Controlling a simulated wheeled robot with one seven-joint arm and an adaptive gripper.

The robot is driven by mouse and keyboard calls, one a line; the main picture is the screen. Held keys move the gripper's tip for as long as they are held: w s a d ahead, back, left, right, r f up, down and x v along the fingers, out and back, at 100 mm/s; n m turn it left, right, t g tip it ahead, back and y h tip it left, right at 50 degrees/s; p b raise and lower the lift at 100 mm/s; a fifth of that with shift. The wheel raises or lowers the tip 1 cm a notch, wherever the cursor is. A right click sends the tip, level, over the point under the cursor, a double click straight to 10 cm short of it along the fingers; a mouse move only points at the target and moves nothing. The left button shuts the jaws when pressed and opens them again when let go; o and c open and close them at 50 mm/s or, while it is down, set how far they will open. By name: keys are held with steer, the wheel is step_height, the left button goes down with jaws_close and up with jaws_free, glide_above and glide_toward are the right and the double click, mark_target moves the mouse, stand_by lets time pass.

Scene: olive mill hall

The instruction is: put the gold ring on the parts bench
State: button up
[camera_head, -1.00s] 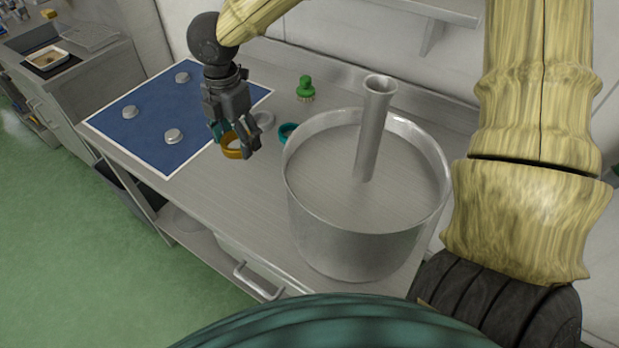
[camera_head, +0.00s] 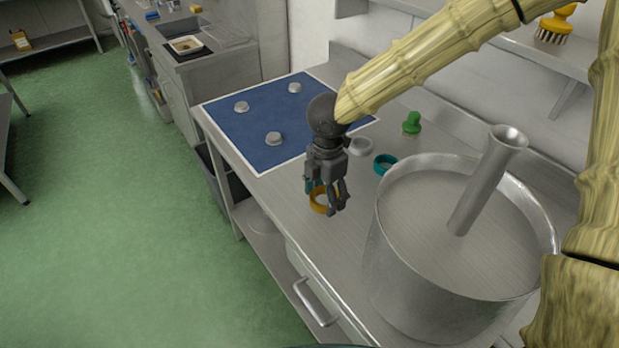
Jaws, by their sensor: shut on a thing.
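The gold ring (camera_head: 316,206) is held in my gripper (camera_head: 324,202), which is shut on its side and points down. Part of the ring is hidden behind the dark fingers. In the picture they stand in front of the steel bench (camera_head: 285,205), near its front edge. I cannot tell their height above it. No label shows which surface is the parts bench. Other work surfaces stand farther off: a steel counter with a sink (camera_head: 185,30) at the back and a shelf bench (camera_head: 45,45) at the far left.
A large steel pot (camera_head: 420,270) with an upright tube fills the bench's right part. Behind my gripper are a grey ring (camera_head: 361,147), a teal ring (camera_head: 384,163) and a green brush (camera_head: 411,123). A blue mat (camera_head: 240,140) holds several metal knobs. Green floor (camera_head: 120,200) is clear at left.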

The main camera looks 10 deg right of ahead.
steer(key=w, duration=0.3)
steer(key=w+a+p, duration=0.1)
steer(key=w, duration=0.2)
steer(key=w+a+p, duration=0.1)
steer(key=w, duration=0.2)
steer(key=shift+w+a+f, duration=0.25)
steer(key=shift+w+f, duration=0.15)
steer(key=shift+w+f+p, duration=0.15)
steer(key=shift+f+p, duration=0.7)
steer(key=shift+f, duration=0.95)
steer(key=shift+f, duration=0.1)
steer(key=o, duration=1.1)
step_height(320, 180, up, 12)
steer(key=shift+r+b, duration=0.1)
steer(key=shift+b, duration=0.95)
